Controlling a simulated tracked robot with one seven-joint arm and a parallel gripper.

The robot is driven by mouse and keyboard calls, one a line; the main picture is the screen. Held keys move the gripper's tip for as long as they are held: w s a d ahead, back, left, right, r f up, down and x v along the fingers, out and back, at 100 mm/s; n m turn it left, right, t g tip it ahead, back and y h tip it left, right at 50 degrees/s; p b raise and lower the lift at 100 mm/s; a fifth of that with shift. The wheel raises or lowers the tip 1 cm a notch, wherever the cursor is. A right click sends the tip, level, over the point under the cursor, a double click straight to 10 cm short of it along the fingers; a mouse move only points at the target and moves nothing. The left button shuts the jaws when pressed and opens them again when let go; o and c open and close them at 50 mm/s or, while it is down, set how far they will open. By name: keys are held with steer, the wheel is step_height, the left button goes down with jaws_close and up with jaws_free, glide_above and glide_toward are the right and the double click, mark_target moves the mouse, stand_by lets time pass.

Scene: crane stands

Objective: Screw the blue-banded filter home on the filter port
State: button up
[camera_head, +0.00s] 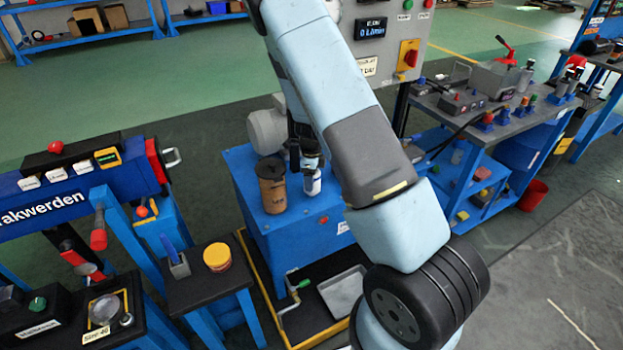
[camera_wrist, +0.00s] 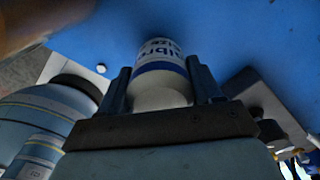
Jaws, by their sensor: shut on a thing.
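The filter is a white cylinder with a blue band and blue lettering. In the wrist view the filter (camera_wrist: 160,62) sits between the two dark fingers of my gripper (camera_wrist: 160,84), which is shut on it. In the head view the filter (camera_head: 312,184) hangs below my gripper (camera_head: 308,166), upright, at the top of the blue cabinet (camera_head: 310,240). The filter port is not clearly seen; the filter and gripper cover the spot beneath. I cannot tell whether the filter touches the cabinet top or is seated on a port.
A brown canister (camera_head: 271,188) stands on the cabinet close left of the filter. A grey panel (camera_head: 385,40) with a display and a red switch rises behind. A small black-topped table (camera_head: 205,285) with a yellow-lidded jar stands left. A grey tray (camera_head: 344,291) lies in front.

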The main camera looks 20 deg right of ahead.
steer(key=m, duration=0.5)
stand_by(0.3)
steer(key=o, duration=1.2)
steer(key=shift+c, duration=0.7)
